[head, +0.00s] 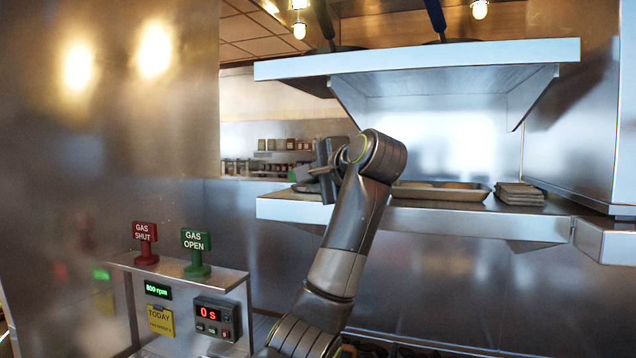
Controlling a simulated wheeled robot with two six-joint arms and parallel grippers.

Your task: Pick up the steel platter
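A shallow steel tray (440,194), which looks like the platter, sits on the lower wall shelf right of centre. Its left end is close behind my arm's wrist, and something pale shows inside it. My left arm rises from the bottom of the head view, bends at shelf height and points away. Its dark gripper (322,172) is over the left part of the shelf, left of the tray and apart from it. The fingers are seen from behind and partly hidden, so their opening is unclear. My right gripper is not in view.
A stack of flat grey pieces (519,194) sits right of the tray on the lower shelf (420,218). An upper shelf (420,62) overhangs it, with dark pans on top. A stand at lower left carries red (145,243) and green (196,252) gas signs and a timer (217,318).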

